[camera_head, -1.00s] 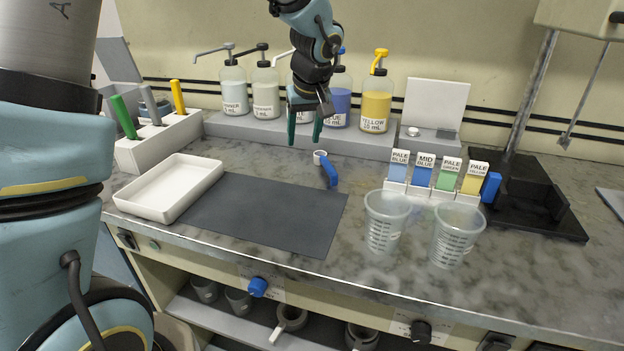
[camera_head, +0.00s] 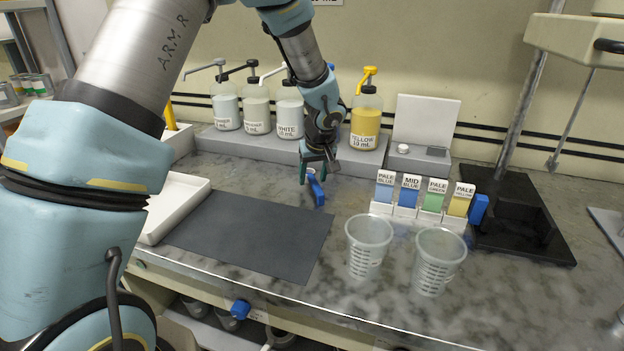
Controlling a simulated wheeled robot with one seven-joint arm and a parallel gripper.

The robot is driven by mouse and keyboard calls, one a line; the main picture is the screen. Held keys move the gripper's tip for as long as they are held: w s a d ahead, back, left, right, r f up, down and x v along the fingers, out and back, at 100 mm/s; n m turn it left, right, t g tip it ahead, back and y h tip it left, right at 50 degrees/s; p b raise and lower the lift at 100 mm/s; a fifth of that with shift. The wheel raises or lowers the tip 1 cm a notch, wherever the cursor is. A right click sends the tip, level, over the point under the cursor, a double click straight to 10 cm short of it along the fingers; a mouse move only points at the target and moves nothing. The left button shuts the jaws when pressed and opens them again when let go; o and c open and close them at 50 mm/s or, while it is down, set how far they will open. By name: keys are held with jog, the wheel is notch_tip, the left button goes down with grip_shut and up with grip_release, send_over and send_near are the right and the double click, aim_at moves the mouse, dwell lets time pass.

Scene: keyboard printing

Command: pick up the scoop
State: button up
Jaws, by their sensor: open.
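The scoop (camera_head: 317,192) lies on the marble counter, just beyond the right back corner of the dark mat. Its blue handle points toward the front. Its small cup end is at the back, partly hidden by my gripper. My gripper (camera_head: 319,181) points down right over the scoop, with its green fingers apart around the cup end. I cannot tell whether the fingers touch the scoop.
Pump bottles, one of them yellow (camera_head: 366,122), stand on a grey ledge behind my gripper. Two clear cups (camera_head: 367,247) and a row of labelled colour blocks (camera_head: 411,199) are to the right. The dark mat (camera_head: 250,234) is bare; a white tray (camera_head: 178,204) is left.

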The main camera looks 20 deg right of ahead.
jog(key=shift+f, duration=0.2)
grip_shut()
dwell(0.3)
dwell(0.3)
